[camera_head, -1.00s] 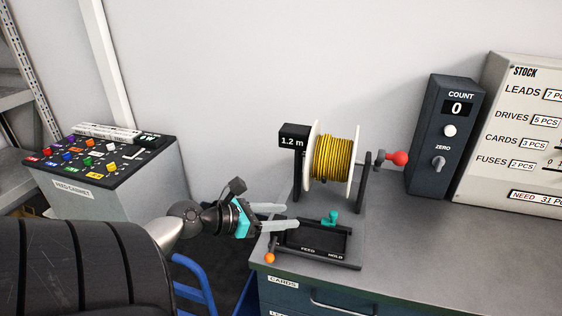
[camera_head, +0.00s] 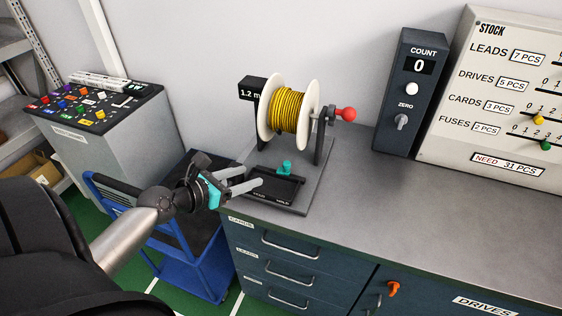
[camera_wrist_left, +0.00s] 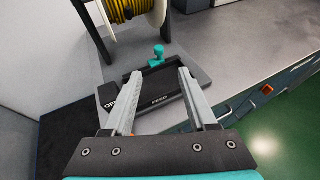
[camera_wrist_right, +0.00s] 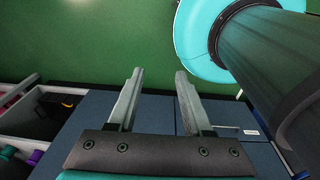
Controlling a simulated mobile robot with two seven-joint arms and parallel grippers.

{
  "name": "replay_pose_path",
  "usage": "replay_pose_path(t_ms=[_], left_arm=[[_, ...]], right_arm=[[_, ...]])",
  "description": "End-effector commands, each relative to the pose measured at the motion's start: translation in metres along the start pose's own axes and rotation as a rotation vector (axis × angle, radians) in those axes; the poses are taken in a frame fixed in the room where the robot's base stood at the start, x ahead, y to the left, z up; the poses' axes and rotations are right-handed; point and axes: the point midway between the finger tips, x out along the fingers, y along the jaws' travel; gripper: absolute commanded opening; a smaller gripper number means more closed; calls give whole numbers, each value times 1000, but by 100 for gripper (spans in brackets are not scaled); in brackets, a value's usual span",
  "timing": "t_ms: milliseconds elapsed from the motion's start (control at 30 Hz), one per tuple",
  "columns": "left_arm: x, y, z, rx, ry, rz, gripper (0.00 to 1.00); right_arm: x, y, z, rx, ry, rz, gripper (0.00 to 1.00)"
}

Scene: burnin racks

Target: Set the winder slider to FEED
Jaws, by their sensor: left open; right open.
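The winder (camera_head: 288,112) holds a spool of yellow wire on the counter. Its slider has a teal knob (camera_head: 286,167) over a dark frame (camera_head: 277,190), toward the back and HOLD side. FEED is printed at the left of the front edge and HOLD at the right. My left gripper (camera_head: 254,176) is open and empty, just left of the knob. In the left wrist view the knob (camera_wrist_left: 157,56) stands beyond the open fingertips, roughly between them, apart from both. My right gripper (camera_wrist_right: 159,74) is open and empty, seen only in its wrist view.
The winder has a red crank knob (camera_head: 346,114). A COUNT box (camera_head: 409,92) reading 0 and a STOCK board (camera_head: 500,100) stand to the right. A blue cart (camera_head: 185,240) and a panel of coloured keys (camera_head: 95,105) are at left. The counter right of the winder is clear.

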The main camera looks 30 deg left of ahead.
Motion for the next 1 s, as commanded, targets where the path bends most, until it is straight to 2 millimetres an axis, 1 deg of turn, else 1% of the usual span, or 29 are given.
replay_pose_path(t_ms=[33, 200, 300, 700, 1000], left_arm=[[3, 0, 0, -1, -2, 1, 58], [20, 0, 0, 1, -2, 0, 58], [35, 0, 0, 0, -3, 0, 58], [95, 0, 0, 0, -3, -1, 58], [135, 0, -1, 0, -2, 0, 58]], right_arm=[[0, -8, 5, 1, -7, -10, 50], [1, -25, 21, 0, -30, -32, 50], [3, -30, 25, -2, -37, -39, 50], [17, -19, 18, -1, -26, -24, 50], [28, -17, 19, 2, -24, -21, 50]])
